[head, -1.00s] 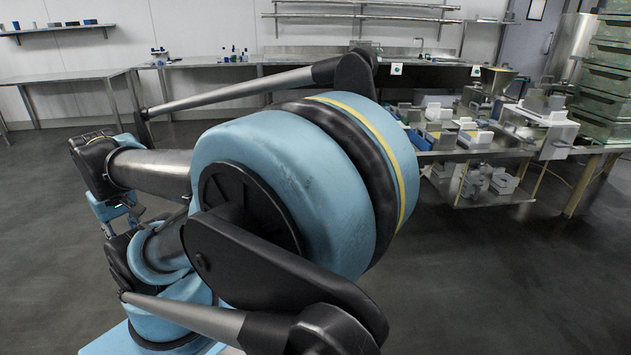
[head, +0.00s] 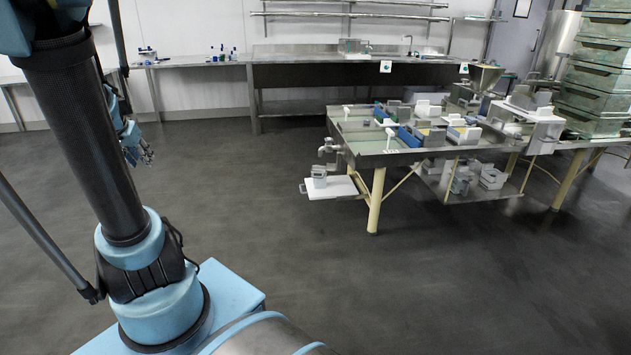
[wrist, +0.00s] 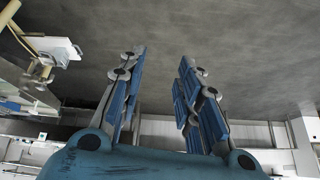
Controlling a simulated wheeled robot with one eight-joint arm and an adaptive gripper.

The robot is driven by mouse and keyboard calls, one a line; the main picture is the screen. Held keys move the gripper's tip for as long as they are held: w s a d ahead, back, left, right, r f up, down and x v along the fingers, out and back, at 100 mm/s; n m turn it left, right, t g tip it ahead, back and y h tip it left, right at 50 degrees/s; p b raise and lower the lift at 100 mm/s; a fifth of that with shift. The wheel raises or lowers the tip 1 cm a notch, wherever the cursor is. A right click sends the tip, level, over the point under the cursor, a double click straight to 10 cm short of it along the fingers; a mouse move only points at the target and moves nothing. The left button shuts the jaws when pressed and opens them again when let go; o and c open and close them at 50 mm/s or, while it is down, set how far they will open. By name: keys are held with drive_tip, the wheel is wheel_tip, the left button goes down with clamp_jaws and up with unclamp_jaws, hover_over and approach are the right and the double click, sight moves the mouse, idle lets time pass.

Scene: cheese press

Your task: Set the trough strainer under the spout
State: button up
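The spout (head: 328,148) is a metal tap on the left end of the metal trough table (head: 352,146) in the head view. Below it, a white shelf (head: 343,188) carries a small grey boxy vessel (head: 319,176). A metal box or basket (head: 353,46) stands on the back counter. I cannot tell for certain which of these is the trough strainer. My gripper (head: 138,152) hangs at the left, well away from both. In the wrist view its fingers (wrist: 162,57) are spread, with only floor between them. The wrist view also shows the white shelf (wrist: 52,46).
Blocks, moulds and blue parts crowd the trough table. Stacked green crates (head: 598,75) stand at the right. The back counter (head: 300,73) runs along the wall, with a side table (head: 190,62) at its left. The grey floor (head: 290,240) between me and the tables is clear.

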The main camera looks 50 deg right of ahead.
drive_tip(key=w+d+f+m+h, duration=0.2)
drive_tip(key=w+d+m, duration=0.15)
drive_tip(key=d, duration=0.65)
drive_tip(key=w+d+f+m+h, duration=0.1)
drive_tip(key=w+d+m, duration=0.25)
drive_tip(key=d, duration=0.55)
drive_tip(key=w+d+f+m+h, duration=0.2)
drive_tip(key=w+d, duration=0.3)
drive_tip(key=d, duration=0.5)
drive_tip(key=d+f+m+h, duration=0.1)
drive_tip(key=d+f+m, duration=0.35)
drive_tip(key=d, duration=0.75)
drive_tip(key=s+d+f+m+g+h, duration=0.15)
drive_tip(key=s+d+f, duration=0.25)
drive_tip(key=d+f, duration=0.4)
drive_tip(key=s+d+f+m+h, duration=0.2)
drive_tip(key=s+d+f+m, duration=0.15)
drive_tip(key=d+f, duration=0.4)
drive_tip(key=s+d+f+m, duration=0.2)
drive_tip(key=s+d+f, duration=0.3)
drive_tip(key=s+f, duration=0.1)
drive_tip(key=s+d+f+m+h, duration=0.1)
drive_tip(key=s+d+f+m, duration=0.1)
drive_tip(key=s+d+f, duration=0.3)
wheel_tip(320, 180, down, 4)
drive_tip(key=shift+s+d+r+g, duration=0.1)
drive_tip(key=shift+s+d+g, duration=0.2)
drive_tip(key=shift+s, duration=0.95)
